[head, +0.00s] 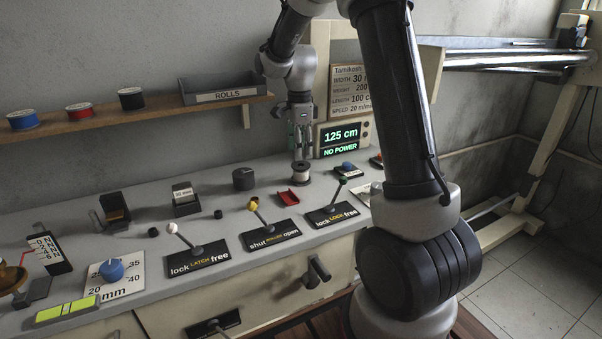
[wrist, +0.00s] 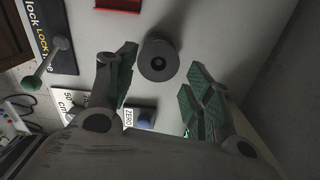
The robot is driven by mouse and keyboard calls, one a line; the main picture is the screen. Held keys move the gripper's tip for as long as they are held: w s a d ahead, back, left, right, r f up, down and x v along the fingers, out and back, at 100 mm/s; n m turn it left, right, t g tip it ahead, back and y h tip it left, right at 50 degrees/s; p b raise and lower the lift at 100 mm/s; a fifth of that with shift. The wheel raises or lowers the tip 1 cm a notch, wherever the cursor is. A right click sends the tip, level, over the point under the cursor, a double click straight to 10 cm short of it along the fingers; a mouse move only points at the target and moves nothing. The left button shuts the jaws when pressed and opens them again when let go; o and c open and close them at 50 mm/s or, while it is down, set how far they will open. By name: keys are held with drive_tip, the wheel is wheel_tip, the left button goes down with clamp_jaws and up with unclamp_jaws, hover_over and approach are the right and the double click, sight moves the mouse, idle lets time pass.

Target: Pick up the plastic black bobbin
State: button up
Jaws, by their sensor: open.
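A bobbin with dark end discs and a pale middle (head: 300,174) stands upright on the grey bench, in front of the display. Nothing is held.
The "125 cm" display (head: 342,137) stands behind. A shelf (head: 120,120) holds blue, red and black rolls. A dark cylinder (head: 243,178) stands to the left.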

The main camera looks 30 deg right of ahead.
sight(299, 170)
drive_tip(key=shift+f+m, duration=0.1)
drive_tip(key=shift+m, duration=1.1)
drive_tip(key=shift+f, duration=0.35)
wheel_tip(299, 170, down, 7)
drive_tip(key=c, duration=0.5)
